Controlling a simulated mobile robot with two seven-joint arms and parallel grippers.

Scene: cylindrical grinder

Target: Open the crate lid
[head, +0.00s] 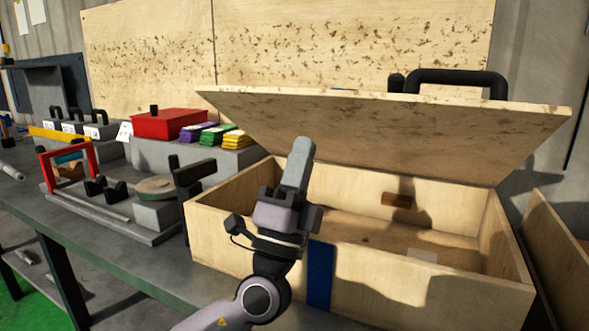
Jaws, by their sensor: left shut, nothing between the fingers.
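The wooden crate (430,295) stands on the bench, its inside in view from above. Its lid (400,130) is raised and tilted above the crate, with a wide gap at the front. A black handle (455,80) shows above the lid. My left gripper (302,148) is shut and empty in front of the crate's opening, its tip below the lid's underside. I cannot tell whether it touches the lid. My right gripper is not in view. A small brown block (397,200) shows at the crate's inner back wall.
A red box (168,123) and purple, green and yellow stacks (236,139) sit on a grey block to the left. A small grinder-like fixture (150,195) stands on the bench (80,235) beside the crate. Another wooden box (555,250) is close on the right.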

